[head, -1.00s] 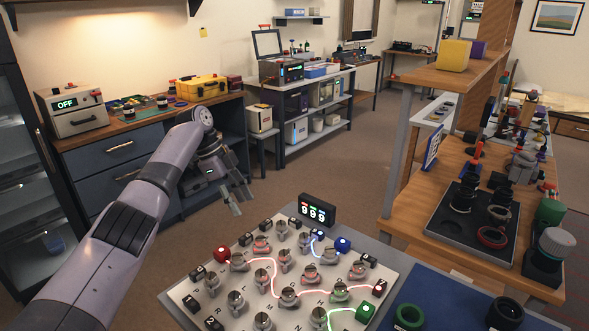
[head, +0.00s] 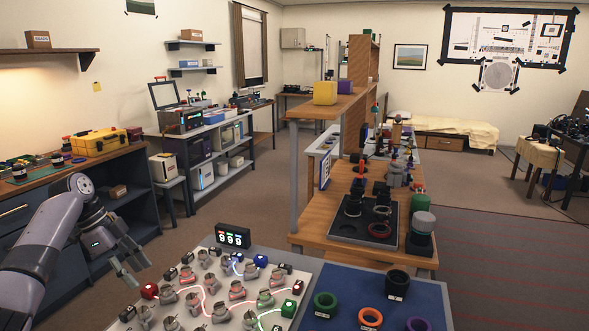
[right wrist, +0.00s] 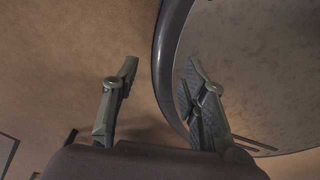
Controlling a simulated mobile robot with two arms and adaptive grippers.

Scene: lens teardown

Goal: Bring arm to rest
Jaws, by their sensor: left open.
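My left gripper (head: 131,262) hangs in the air at the lower left of the head view, left of the white puzzle board (head: 262,256). Its fingers are apart and hold nothing. My right gripper (right wrist: 160,85) shows only in the right wrist view. I cannot tell whether the right finger touches that rim.
A blue mat (head: 345,283) with coloured rings lies right of the board. A wooden bench (head: 310,232) with a dark lens tray (head: 345,228) stands behind it. A workbench with a yellow case (head: 100,142) is at the left. Open floor lies between.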

